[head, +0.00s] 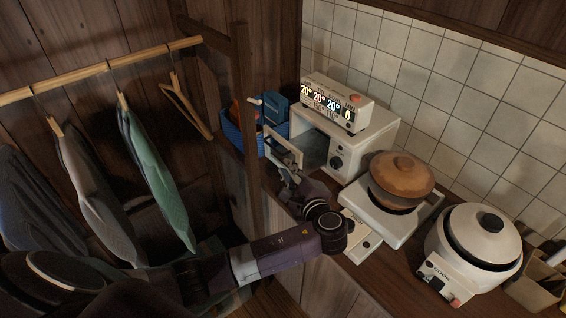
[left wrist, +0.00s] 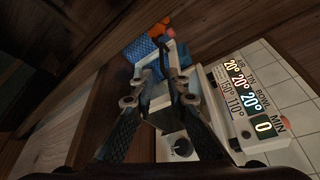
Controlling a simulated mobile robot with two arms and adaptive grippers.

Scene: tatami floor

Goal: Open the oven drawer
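The white oven (head: 372,140) stands on the counter against the tiled wall. Its front door (head: 284,148) is swung out to the left, and the dark inside shows. My left gripper (head: 287,180) is at the lower part of this open door, in front of the oven. In the left wrist view the two fingers (left wrist: 160,72) are spread, with the pale door frame (left wrist: 154,92) behind and between them. I cannot tell whether they touch it. My right gripper is not in view.
A display box (head: 335,103) sits on the oven. A blue basket (head: 236,135) with items stands beyond the door. A brown pot (head: 402,176) on a white stove and a rice cooker (head: 474,237) stand right. A wooden post (head: 247,170) and hanging clothes (head: 155,172) are left.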

